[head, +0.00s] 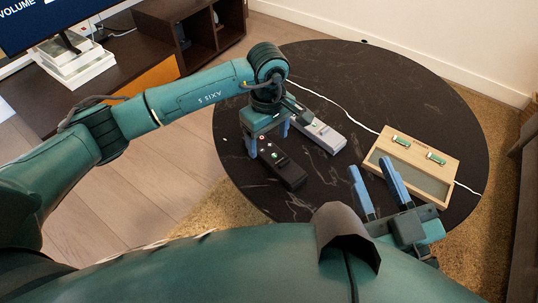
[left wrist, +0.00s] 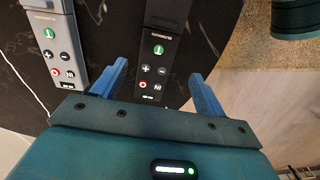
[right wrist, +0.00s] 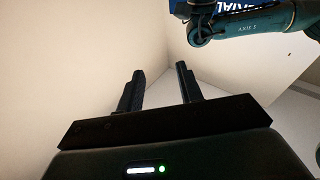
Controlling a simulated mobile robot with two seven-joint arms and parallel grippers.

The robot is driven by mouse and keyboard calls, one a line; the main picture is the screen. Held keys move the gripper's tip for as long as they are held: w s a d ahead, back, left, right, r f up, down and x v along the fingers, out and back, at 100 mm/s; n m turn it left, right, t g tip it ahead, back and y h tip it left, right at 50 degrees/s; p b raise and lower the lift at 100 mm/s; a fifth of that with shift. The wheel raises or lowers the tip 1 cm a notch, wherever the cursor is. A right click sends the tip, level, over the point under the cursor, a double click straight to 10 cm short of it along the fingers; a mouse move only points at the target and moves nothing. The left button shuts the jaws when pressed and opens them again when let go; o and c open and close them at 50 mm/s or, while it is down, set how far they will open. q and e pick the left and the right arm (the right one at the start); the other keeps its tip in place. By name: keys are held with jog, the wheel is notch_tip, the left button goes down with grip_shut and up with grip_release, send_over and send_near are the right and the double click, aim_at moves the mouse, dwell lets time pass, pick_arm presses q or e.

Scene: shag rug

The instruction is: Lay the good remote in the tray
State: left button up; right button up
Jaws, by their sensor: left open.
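A black remote (head: 281,168) and a grey remote (head: 322,135) lie side by side on a round dark table. Both show in the left wrist view, the black one (left wrist: 158,50) in the middle and the grey one (left wrist: 50,40) at left. Each has a green mark, buttons and a small display near its end. My left gripper (head: 268,140) is open over the black remote, its fingers on either side, not closed on it. The wooden tray (head: 445,152) sits to the right, with an empty-looking grey-green recess. My right gripper (head: 381,190) is open and empty in front of the tray.
Two small green-and-white items (head: 402,141) (head: 436,158) sit on the tray's back strip. The table's back part is clear. A shelf with a screen (head: 45,25) stands at far left.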

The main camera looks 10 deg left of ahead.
aim_at(269, 150)
pick_arm(q)
jog(key=f, duration=0.1)
jog(key=f+b, duration=0.2)
jog(key=f, duration=0.1)
jog(key=shift+w+f, duration=0.1)
jog(key=shift+w, duration=0.2)
jog(key=shift+f, duration=0.6)
jog(key=shift+r, duration=0.1)
jog(key=c, duration=1.1)
pick_arm(e)
jog(key=shift+w+r+y, duration=0.2)
jog(key=shift+r+y, duration=0.1)
jog(key=shift+y, duration=0.2)
pick_arm(q)
jog(key=shift+w, duration=0.1)
